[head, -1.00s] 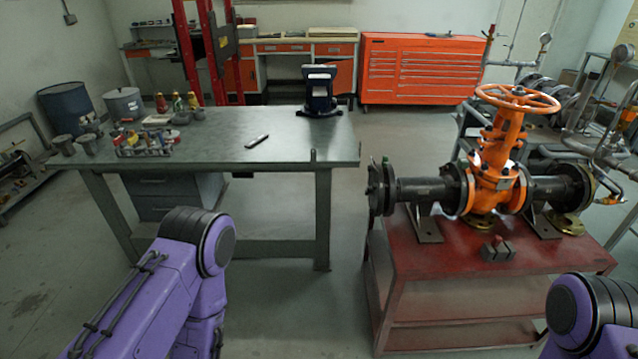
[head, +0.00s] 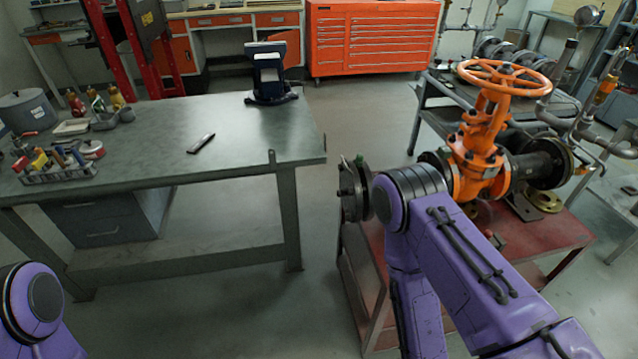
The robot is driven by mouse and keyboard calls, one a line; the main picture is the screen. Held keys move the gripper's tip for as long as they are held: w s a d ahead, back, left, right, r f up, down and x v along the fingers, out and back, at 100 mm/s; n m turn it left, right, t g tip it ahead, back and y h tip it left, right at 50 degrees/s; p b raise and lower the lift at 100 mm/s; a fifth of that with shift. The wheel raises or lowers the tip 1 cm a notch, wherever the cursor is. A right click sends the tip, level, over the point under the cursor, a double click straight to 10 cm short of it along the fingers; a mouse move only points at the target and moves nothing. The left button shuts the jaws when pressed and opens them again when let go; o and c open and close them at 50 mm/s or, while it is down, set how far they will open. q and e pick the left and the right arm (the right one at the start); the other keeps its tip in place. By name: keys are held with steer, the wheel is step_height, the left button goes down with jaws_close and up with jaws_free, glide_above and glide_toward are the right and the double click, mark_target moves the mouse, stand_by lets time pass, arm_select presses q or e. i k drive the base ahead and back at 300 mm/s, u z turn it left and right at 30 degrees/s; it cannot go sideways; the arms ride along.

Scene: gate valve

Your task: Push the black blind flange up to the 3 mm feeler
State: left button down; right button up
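The black blind flange (head: 349,192) is at the left end of the orange gate valve's (head: 485,145) pipe, above the red cart (head: 545,237). A small green part (head: 359,160) shows at its top edge. My purple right arm crosses in front of the pipe and hides the part just right of the flange. I cannot make out a 3 mm feeler or the gap at the flange. My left arm shows only at the lower left corner. Neither gripper is in view.
A grey workbench (head: 235,160) stands at left with a slim dark tool (head: 201,143), a dark blue device (head: 268,75) and a rack of coloured tools (head: 58,165). Clear floor lies between bench and cart. An orange tool cabinet (head: 370,38) stands behind.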

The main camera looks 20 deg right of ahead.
mark_target(352, 205)
steer(key=z, duration=0.35)
steer(key=i, duration=0.7)
steer(key=z, duration=0.65)
